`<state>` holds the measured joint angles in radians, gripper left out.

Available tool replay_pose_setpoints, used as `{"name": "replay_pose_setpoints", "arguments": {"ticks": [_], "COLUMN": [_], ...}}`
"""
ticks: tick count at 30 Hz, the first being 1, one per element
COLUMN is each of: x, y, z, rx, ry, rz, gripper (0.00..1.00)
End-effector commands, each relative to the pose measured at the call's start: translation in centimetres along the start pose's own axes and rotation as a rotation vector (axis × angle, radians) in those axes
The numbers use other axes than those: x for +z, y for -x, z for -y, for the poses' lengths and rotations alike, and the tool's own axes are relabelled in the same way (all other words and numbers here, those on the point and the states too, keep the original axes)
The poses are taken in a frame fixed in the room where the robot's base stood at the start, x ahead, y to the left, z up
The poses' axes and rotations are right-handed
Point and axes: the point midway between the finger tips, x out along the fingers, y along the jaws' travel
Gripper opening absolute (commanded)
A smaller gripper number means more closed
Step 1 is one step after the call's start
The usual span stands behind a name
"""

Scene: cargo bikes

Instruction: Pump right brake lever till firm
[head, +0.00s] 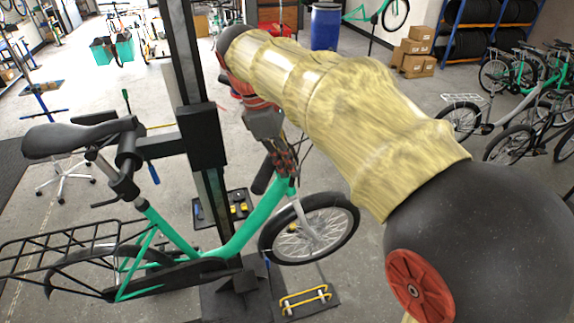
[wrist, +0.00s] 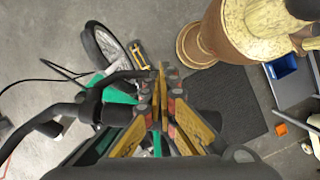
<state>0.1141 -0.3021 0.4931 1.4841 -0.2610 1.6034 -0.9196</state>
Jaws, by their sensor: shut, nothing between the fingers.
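The green cargo bike (head: 245,222) hangs in a repair stand (head: 203,135), its front wheel (head: 312,230) at the right of the frame. My gripper (head: 289,180) is low at the handlebar, partly hidden by my arm. In the wrist view my gripper (wrist: 162,75) has its yellow fingers together, with nothing seen between them. A black handlebar part (wrist: 112,80) curves in from the left and ends beside the fingers; I cannot tell whether it touches them. I cannot tell the right brake lever for certain from the other black bars there.
The saddle (head: 80,138) and rear rack (head: 60,250) are on the left. A tool tray (head: 240,203) lies behind the frame, and a floor piece with yellow handles (head: 305,298) is below the wheel. A thin black cable (wrist: 45,80) loops left of the handlebar. Bikes (head: 500,125) stand at right.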

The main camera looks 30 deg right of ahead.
Motion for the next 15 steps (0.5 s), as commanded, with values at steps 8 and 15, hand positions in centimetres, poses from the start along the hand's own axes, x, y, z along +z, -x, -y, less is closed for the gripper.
{"name": "replay_pose_setpoints", "arguments": {"ticks": [8, 15], "x": [1.7, 3.0], "y": [-2.0, -2.7], "z": [0.0, -0.5], "rx": [0.165, 0.206], "ry": [0.186, 0.241], "rz": [0.000, 0.002], "gripper": [0.00, 0.00]}}
